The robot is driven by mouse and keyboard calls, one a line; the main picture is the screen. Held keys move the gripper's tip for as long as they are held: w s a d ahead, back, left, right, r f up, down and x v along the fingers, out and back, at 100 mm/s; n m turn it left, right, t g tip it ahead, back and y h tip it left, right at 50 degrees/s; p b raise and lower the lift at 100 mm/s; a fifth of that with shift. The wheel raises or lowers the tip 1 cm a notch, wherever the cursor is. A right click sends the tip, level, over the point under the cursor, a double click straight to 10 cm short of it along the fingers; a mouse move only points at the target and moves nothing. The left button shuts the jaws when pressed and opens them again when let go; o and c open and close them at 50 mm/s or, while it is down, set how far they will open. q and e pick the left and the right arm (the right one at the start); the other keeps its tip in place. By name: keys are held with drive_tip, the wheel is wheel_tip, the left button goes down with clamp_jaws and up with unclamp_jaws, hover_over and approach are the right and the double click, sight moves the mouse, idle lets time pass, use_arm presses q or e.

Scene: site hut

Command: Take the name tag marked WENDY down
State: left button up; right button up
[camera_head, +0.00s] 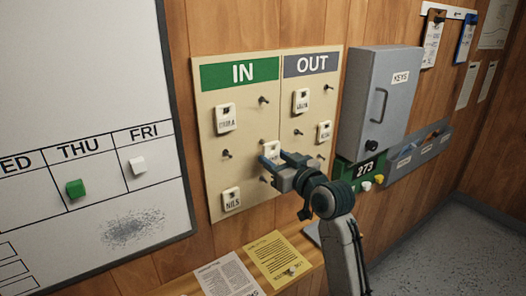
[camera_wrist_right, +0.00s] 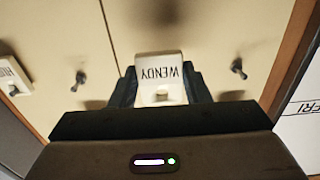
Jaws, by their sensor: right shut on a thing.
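The WENDY name tag (camera_wrist_right: 160,72) is a small white tag with dark letters, upside down in the right wrist view. My right gripper (camera_wrist_right: 160,88) is shut on it, one finger on each side. In the head view my right gripper (camera_head: 277,160) is at the lower middle of the IN/OUT board (camera_head: 200,140), and the tag (camera_head: 272,148) shows partly behind the fingers. I cannot tell whether the tag still touches its peg. My left gripper is not in view.
Other white tags hang on the board: one upper left (camera_head: 225,118), NILS (camera_head: 231,199), and two under OUT (camera_head: 301,100), (camera_head: 324,132). Bare pegs (camera_head: 227,154) stick out between them. A grey key cabinet (camera_head: 380,100) stands right of the board; a ledge with papers (camera_head: 278,256) is below.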

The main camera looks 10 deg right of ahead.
sight(273, 157)
drive_tip(key=shift+p+v, duration=0.5)
drive_tip(key=shift+v, duration=1.45)
